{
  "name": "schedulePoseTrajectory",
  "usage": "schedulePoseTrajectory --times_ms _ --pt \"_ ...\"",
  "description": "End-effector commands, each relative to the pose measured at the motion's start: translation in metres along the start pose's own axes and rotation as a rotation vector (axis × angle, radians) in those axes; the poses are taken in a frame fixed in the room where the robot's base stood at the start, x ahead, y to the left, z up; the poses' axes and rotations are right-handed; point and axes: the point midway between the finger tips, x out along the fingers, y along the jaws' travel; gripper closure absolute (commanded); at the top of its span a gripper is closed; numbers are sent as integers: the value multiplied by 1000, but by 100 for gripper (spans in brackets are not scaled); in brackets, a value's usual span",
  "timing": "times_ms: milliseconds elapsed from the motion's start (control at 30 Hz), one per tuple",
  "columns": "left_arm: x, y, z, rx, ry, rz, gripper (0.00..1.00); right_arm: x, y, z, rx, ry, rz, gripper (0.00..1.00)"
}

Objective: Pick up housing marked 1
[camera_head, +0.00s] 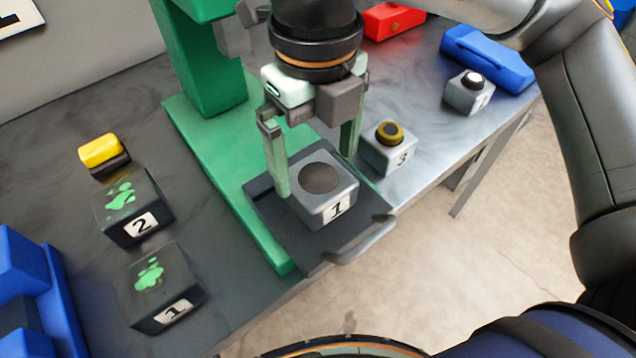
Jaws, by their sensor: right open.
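A light grey block marked 1 (337,199), with a dark round spot on top, sits on the dark plate (266,208) of a green press. I take it as the housing marked 1. A dark block (160,289) at the lower left also bears a 1, with green blotches on top. My right gripper (316,174) points down over the light grey block, open. One finger is beside the block's left side, the other at its far right corner. I cannot tell whether they touch it. My left gripper is not in view.
The green press column (210,75) stands close behind. A grey block marked 3 (388,154) is near on the right, another small grey block (467,95) farther right. A dark block marked 2 (134,207) is at left. A curved handle (360,243) projects at the table's front edge.

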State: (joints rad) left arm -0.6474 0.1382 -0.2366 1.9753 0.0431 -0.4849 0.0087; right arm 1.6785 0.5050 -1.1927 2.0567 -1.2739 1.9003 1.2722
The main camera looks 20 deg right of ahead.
Motion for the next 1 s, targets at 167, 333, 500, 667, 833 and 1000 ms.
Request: schedulePoseTrajectory --times_ms 167,333,500,667,833,1000 --pt "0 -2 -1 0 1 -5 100 28 -1 -3 0 3 0 0" --pt "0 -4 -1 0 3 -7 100 38 0 -3 -2 1 1 0" --pt "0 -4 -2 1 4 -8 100 38 0 -3 -1 0 1 0" --pt "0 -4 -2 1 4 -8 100 38 0 -3 -1 0 1 16" --pt "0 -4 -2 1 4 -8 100 38 0 -3 -1 0 1 35" --pt "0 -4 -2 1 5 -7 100 38 0 -3 -1 0 1 54"
